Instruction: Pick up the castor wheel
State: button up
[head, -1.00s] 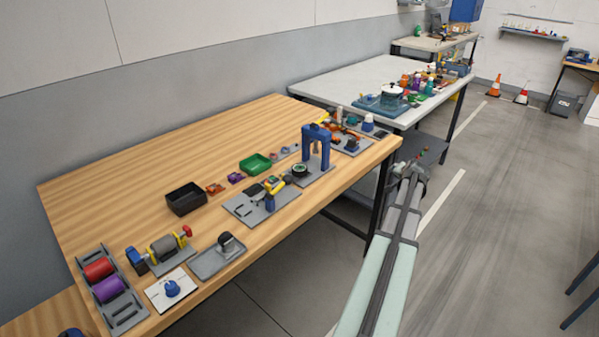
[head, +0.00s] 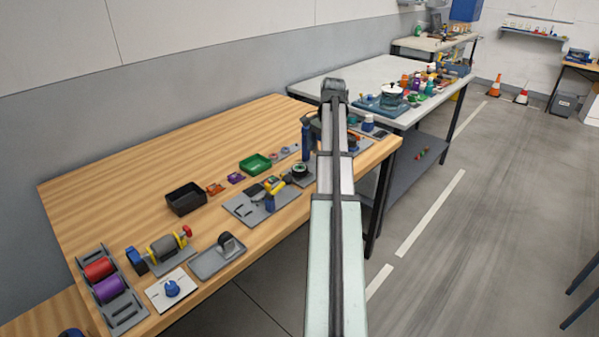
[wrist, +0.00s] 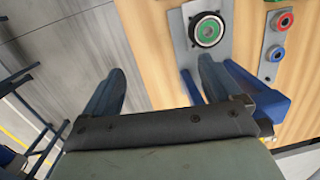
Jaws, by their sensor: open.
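What looks like the castor wheel (head: 228,242), a dark wheel in a grey mount, sits on a grey tray (head: 208,266) near the front edge of the wooden bench. I cannot make out its details. It does not show clearly in the wrist view. My gripper (wrist: 158,82) is open and empty, with bench edge and floor showing between its fingers. In the head view my arm hides the gripper. It is over the bench's right end, by the blue arch-shaped frame (wrist: 262,88), well to the right of the castor wheel.
A round black part with a green centre (wrist: 207,30) lies on a grey plate near my fingers. A yellow-and-blue fixture (head: 270,198), a black bin (head: 185,200) and a green tray (head: 255,164) stand on the bench. The back left of the bench is clear.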

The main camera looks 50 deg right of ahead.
jog(key=w+r+h, duration=0.1)
jog(key=w+r, duration=0.3)
jog(key=w, duration=0.5)
send_over(300, 164)
jog(key=s, duration=0.1)
jog(key=shift+n+g, duration=0.3)
jog(key=shift+g, duration=0.1)
jog(key=f, duration=0.8)
jog(key=shift+a+f, duration=0.25)
jog(key=shift+a, duration=0.15)
jog(key=shift+s+a+f, duration=0.1)
jog(key=shift+a+f, duration=0.15)
jog(key=shift+f, duration=0.4)
jog(key=shift+a+f, duration=0.15)
jog(key=shift+f, duration=0.85)
jog(key=shift+a+f, duration=0.1)
jog(key=shift+f, duration=0.85)
jog(key=c, duration=1.2)
jog(key=shift+r, duration=0.1)
